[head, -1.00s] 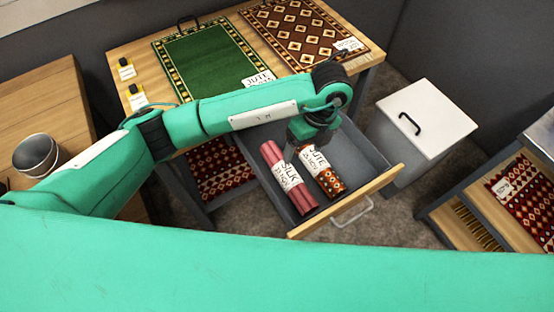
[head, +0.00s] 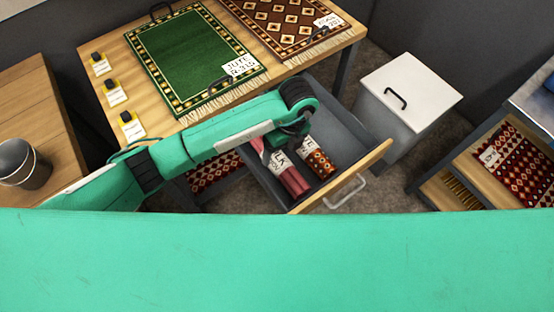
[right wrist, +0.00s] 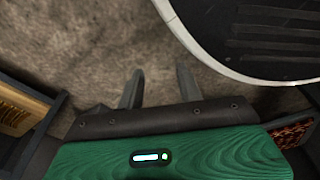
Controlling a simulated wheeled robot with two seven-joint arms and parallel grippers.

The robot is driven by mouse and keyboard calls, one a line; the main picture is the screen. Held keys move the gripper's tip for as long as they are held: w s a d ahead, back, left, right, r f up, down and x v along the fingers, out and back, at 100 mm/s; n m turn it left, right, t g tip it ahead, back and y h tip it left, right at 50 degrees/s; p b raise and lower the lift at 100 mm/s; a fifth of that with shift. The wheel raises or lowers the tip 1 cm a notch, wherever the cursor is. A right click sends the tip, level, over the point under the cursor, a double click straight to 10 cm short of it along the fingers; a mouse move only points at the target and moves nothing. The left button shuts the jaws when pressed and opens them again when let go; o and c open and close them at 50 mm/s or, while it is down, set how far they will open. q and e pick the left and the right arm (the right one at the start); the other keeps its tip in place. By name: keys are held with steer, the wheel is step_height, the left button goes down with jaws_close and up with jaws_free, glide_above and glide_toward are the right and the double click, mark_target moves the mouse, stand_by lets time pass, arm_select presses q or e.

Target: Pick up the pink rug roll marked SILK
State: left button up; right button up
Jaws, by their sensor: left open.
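The pink rug roll marked SILK (head: 294,181) lies in the open drawer (head: 352,127) in the head view, its upper part and label partly covered by my left arm. A red-and-cream patterned roll (head: 319,162), labelled JUTE in the earlier view, lies just to its right. My left gripper (head: 284,148) is open, pointing down over the upper ends of the rolls. Its fingertips are mostly hidden, so I cannot tell whether it touches the pink roll. In the right wrist view my right gripper (right wrist: 158,85) is open and empty above the floor.
A wooden table (head: 90,62) holds a green rug (head: 190,55), a brown patterned rug (head: 285,22) and several yellow-topped tags. A white-lidded bin (head: 412,85) stands right of the drawer. Shelves with rugs (head: 510,165) stand at right.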

mark_target(279, 156)
arm_select(q)
steer(key=x, duration=0.3)
steer(key=shift+f, duration=0.4)
steer(key=c, duration=1.2)
steer(key=shift+r, duration=0.1)
